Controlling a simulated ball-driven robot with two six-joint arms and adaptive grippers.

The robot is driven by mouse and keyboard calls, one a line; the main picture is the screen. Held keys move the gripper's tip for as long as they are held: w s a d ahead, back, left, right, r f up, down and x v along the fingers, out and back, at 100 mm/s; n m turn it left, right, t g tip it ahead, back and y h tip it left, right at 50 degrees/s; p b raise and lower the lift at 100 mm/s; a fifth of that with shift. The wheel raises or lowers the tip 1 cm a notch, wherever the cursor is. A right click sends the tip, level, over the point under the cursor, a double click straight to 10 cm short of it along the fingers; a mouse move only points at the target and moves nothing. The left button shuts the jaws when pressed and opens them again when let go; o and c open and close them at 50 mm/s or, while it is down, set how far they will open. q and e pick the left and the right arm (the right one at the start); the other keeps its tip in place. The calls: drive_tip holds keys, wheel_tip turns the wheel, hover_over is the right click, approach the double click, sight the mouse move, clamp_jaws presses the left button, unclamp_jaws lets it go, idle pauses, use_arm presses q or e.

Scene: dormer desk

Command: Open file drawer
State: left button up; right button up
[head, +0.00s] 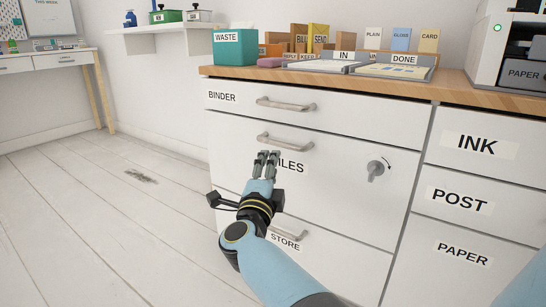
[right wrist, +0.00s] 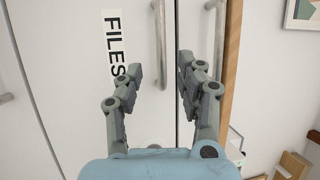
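The file drawer (head: 335,158), labelled FILES, is the second front down in the white cabinet and looks flush and shut. Its bar handle (head: 285,142) runs along its upper part. A round grey lock knob (head: 376,170) with a curved arrow sits to the right on the same front. My right gripper (head: 267,157) is in front of the drawer, just below the handle, its fingertips pointing toward it. In the right wrist view its fingers are open and the files handle (right wrist: 160,45) lies between and ahead of them; contact is not clear. My left gripper is out of view.
The BINDER drawer (head: 350,119) with its handle (head: 286,104) is above, and the STORE drawer (head: 335,245) below. INK, POST and PAPER drawers stand to the right. The wooden top (head: 450,92) bears a WASTE bin (head: 235,48) and trays. The floor at left is clear.

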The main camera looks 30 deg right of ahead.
sight(277, 145)
drive_tip(key=shift+b+x, duration=1.35)
drive_tip(key=shift+x, duration=3.8)
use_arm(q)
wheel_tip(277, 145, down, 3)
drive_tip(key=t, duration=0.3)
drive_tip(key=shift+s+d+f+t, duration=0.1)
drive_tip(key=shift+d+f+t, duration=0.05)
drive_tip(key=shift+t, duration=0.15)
use_arm(e)
drive_tip(key=shift+c, duration=0.4)
drive_tip(key=shift+a, duration=0.1)
clamp_jaws()
